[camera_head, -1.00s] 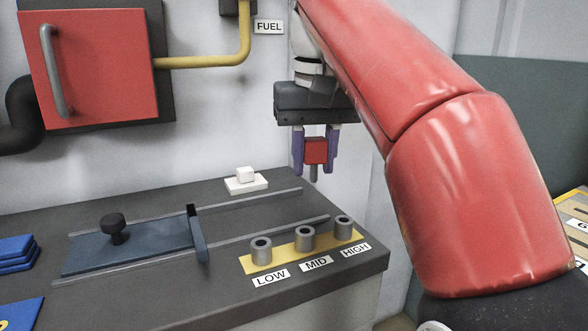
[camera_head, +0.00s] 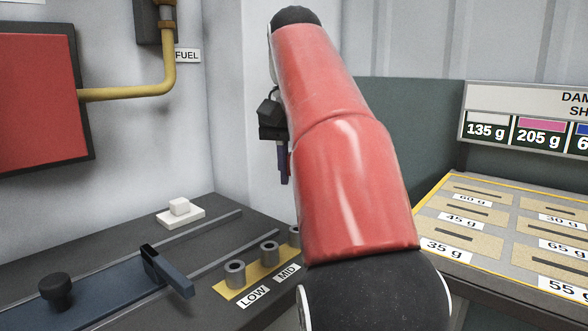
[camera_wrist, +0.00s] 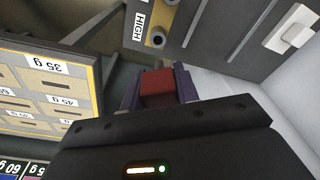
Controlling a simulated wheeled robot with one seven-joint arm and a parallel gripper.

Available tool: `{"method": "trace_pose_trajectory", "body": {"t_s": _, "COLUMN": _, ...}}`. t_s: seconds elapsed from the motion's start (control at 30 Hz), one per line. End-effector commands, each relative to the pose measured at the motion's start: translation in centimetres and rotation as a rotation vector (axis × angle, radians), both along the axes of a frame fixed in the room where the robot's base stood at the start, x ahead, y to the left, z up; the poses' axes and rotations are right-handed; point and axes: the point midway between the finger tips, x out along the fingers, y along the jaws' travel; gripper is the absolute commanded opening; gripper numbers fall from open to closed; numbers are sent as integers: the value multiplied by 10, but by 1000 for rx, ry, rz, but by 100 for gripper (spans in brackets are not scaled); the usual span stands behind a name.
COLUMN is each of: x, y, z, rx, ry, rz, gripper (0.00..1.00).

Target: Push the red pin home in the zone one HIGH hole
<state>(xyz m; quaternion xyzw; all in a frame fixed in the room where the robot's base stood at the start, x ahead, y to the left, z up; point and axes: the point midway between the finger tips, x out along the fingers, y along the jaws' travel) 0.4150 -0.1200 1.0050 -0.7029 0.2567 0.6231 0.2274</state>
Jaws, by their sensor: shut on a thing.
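The red pin (camera_wrist: 157,86) is between the two purple fingers of my gripper (camera_head: 284,181) in the wrist view. My arm and the near finger hide it in the head view. My gripper is shut on it, in the air above the bench. The HIGH socket (camera_head: 294,235) is a grey ring at the right end of the yellow strip, partly covered by my arm. In the wrist view the HIGH socket (camera_wrist: 156,38) stands beyond the pin, beside its HIGH label (camera_wrist: 139,25). The pin's lower end is hidden, and it appears apart from the socket.
The MID socket (camera_head: 269,252) and LOW socket (camera_head: 235,274) share the yellow strip (camera_head: 252,281). A blue slide with an upright plate (camera_head: 166,271) and black knob (camera_head: 56,290) lies left. A white block (camera_head: 179,206) stands behind. A weight-slot board (camera_head: 490,225) is at the right.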

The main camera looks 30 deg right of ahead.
Motion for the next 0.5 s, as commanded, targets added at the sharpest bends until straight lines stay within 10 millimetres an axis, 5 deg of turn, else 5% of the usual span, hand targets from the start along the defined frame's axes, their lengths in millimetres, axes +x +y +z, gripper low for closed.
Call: {"method": "trace_pose_trajectory", "body": {"t_s": 0.5, "x": 0, "y": 0, "z": -50, "rx": 0, "ry": 0, "rz": 1, "gripper": 3}}
